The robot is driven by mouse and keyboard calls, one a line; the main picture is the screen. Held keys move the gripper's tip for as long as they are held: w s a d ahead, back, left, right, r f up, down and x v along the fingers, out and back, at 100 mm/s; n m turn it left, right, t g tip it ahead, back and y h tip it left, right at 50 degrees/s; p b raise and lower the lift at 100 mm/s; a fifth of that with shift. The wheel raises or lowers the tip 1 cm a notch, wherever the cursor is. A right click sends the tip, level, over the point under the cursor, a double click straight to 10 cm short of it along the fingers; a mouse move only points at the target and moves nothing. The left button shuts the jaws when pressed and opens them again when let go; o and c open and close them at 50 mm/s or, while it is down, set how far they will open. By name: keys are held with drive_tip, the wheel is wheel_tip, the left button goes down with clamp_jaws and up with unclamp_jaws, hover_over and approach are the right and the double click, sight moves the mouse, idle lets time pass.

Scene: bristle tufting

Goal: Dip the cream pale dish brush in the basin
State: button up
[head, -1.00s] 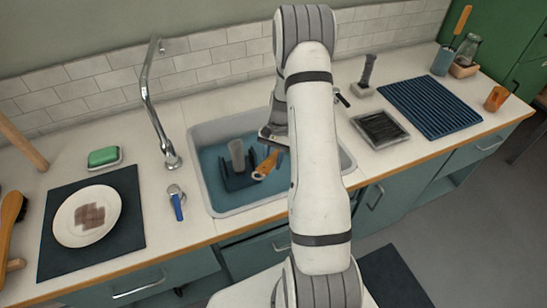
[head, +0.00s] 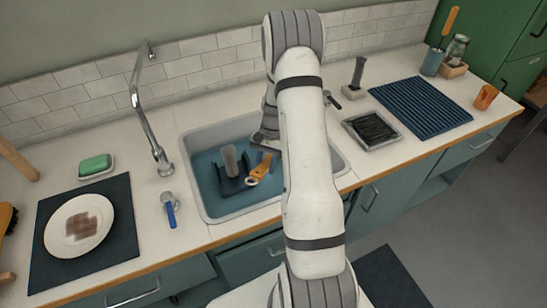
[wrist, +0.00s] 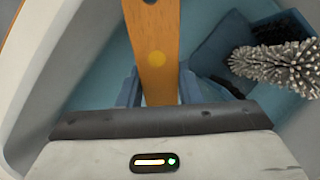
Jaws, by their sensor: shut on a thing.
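A dish brush with an orange-brown wooden handle (head: 259,169) is in my gripper, over the basin (head: 291,199). In the wrist view my gripper (wrist: 160,88) is shut on this handle (wrist: 153,40), its blue fingers on both sides. The handle has a yellow dot, and a pale ring shows at its lower end in the head view. Its bristle head is hidden, so I cannot tell its colour or whether it touches the water. The basin has a pale rim and a blue inside. My arm covers its right part.
A dark blue holder (head: 236,184) with a grey bristled piece (wrist: 278,62) stands in the basin close to the handle. The tap (head: 150,125) rises at the back left. A plate (head: 60,237) on a dark mat lies left, a black-filled tray (head: 374,130) right.

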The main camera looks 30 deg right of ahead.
wheel_tip(320, 180, up, 15)
drive_tip(key=p, duration=0.8)
drive_tip(key=shift+r+p, duration=0.15)
drive_tip(key=shift+p, duration=0.15)
idle(0.3)
drive_tip(key=shift+r, duration=0.15)
idle(1.9)
drive_tip(key=shift+r+p, duration=1.15)
drive_tip(key=shift+r, duration=0.7)
